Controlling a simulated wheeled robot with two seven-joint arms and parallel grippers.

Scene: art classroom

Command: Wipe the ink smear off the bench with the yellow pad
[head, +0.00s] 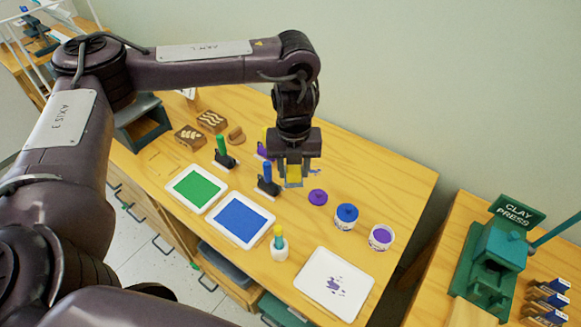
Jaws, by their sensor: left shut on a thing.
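My left gripper (293,174) is shut on the yellow pad (294,173) and holds it over the middle of the wooden bench (400,185). Only a small part of the pad shows between the fingers. Whether the pad touches the bench I cannot tell. A purple ink smear (334,286) shows as blotches on a white plate or sheet (313,272) near the bench's front right. The gripper is behind and left of the smear, well apart from it. My right gripper is out of view.
Near the gripper are a blue-handled stamp (268,178), a purple disc (318,197), a blue-topped jar (346,216) and a purple jar (380,238). A small bottle (279,244) stands left of the white plate. Green (197,188) and blue (240,219) ink pads lie left.

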